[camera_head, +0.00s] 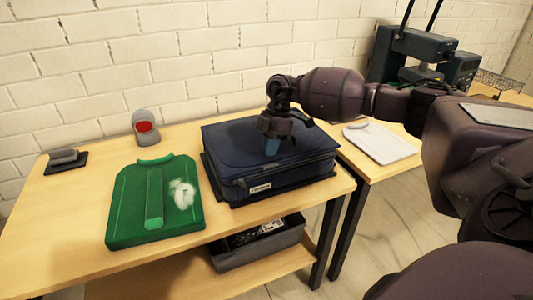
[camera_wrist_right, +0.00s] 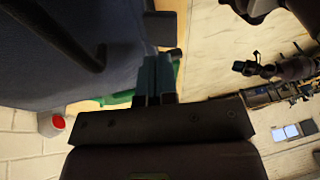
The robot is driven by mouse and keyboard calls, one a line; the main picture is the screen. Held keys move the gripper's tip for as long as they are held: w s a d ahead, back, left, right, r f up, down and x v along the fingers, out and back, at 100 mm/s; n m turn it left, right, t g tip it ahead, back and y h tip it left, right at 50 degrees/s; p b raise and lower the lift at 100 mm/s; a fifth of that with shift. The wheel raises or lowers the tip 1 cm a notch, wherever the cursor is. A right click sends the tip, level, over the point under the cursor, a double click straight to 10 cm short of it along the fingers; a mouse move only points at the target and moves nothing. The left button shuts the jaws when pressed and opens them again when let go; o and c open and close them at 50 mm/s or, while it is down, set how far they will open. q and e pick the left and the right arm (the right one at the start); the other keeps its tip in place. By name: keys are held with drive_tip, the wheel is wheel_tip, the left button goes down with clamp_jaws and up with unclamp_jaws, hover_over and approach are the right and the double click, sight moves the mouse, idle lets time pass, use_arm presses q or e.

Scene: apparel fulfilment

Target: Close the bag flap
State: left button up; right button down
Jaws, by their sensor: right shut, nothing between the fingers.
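A dark navy bag (camera_head: 235,150) lies on the wooden table, with a small white label on its front side. Its top looks flat and lies over the body, though I cannot tell whether the flap is fully down all round. My right gripper (camera_head: 271,146) is shut and empty, pointing down at the bag's top; I cannot tell whether the tips touch it. In the right wrist view the shut fingers (camera_wrist_right: 155,78) are beside the blue bag surface (camera_wrist_right: 40,75), which has a dark strap or handle. My left gripper is out of view.
A folded green shirt (camera_head: 130,205) lies left of the bag. A red-and-grey device (camera_head: 146,126) and a small dark item (camera_head: 65,158) stand at the back left. A grey bin (camera_head: 225,258) sits on the lower shelf.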

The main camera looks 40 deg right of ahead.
drive_tip(key=r, duration=0.3)
drive_tip(key=shift+w+d+r, duration=0.2)
drive_tip(key=shift+w, duration=0.2)
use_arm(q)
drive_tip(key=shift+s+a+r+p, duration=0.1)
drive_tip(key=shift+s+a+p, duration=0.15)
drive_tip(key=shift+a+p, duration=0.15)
use_arm(e)
drive_tip(key=v, duration=0.7)
drive_tip(key=shift+s+d+r, duration=0.25)
drive_tip(key=shift+s+r, duration=0.05)
drive_tip(key=shift+s, duration=0.05)
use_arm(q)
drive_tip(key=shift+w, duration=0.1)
use_arm(e)
drive_tip(key=shift+s, duration=0.1)
